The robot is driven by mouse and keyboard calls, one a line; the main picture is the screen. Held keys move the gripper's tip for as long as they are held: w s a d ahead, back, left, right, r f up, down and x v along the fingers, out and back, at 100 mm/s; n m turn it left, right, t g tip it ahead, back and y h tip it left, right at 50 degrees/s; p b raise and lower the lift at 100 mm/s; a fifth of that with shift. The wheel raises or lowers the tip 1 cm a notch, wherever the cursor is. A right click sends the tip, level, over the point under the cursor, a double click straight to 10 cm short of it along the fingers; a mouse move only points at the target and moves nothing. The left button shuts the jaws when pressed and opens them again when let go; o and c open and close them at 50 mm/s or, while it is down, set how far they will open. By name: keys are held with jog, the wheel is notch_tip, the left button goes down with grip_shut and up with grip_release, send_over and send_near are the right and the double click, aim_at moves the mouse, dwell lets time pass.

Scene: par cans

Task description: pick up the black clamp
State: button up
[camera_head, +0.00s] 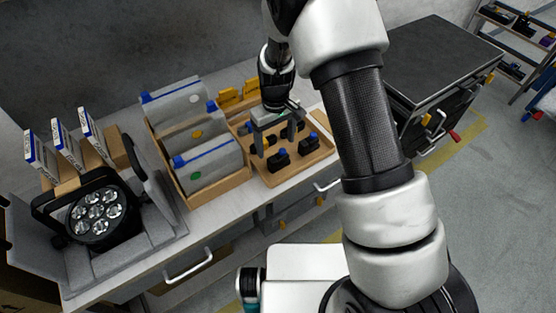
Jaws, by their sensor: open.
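Several small black clamps with blue or orange parts sit on a shallow tan tray (264,185) on the workbench. One black clamp (281,158) is at the tray's front and another black clamp (309,143) is at its right. Which of them the task means I cannot tell. My gripper (275,146) points down over the tray, its two fingers apart with no clamp visibly held. It is just behind the front clamp in the picture. Its fingers and body partly hide the clamps at the back, and I cannot tell how high the fingertips are.
A tan box (218,184) with grey upright panels stands directly left of the tray. A par can light (97,212) stands at the bench's left end, near upright white-and-blue cartons (68,146). A dark-topped cabinet (440,58) is at right.

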aim_at(278, 156)
jog(key=shift+d+f+p, duration=0.2)
jog(key=shift+f, duration=1.2)
jog(key=shift+d+f+p, duration=0.15)
jog(key=shift+f+p, duration=0.05)
jog(key=shift+f, duration=1.15)
jog(key=shift+c, duration=0.3)
